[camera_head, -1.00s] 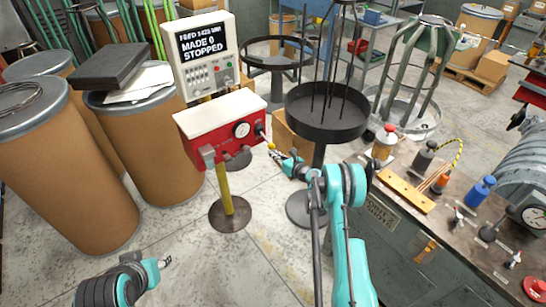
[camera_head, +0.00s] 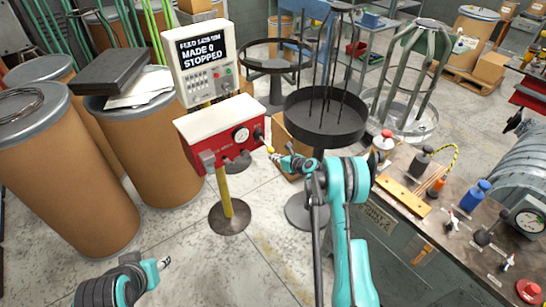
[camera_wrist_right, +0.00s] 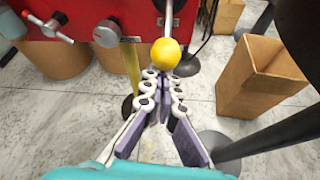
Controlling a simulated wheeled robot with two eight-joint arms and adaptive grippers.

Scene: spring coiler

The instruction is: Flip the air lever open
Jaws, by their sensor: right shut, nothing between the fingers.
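The red air box (camera_head: 210,148) with a white top stands on a yellow post. A lever with a yellow ball knob (camera_head: 270,150) sticks out from its right side. In the right wrist view the yellow knob (camera_wrist_right: 165,52) sits at the end of a metal rod in front of the red box (camera_wrist_right: 85,40). My right gripper (camera_head: 277,157) is at the knob. In the right wrist view its fingertips (camera_wrist_right: 162,78) are together just below the knob, with nothing between them. Whether they touch it is unclear. My left gripper (camera_head: 165,262) is low at the left, away from the box.
A control panel (camera_head: 207,55) reading "MADE 0 STOPPED" stands behind the box. A black round tray stand (camera_head: 325,125) is close on the right of my right gripper, with a cardboard box (camera_wrist_right: 262,80) on the floor nearby. A workbench (camera_head: 460,225) with tools lies further right. Brown drums (camera_head: 75,185) stand left.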

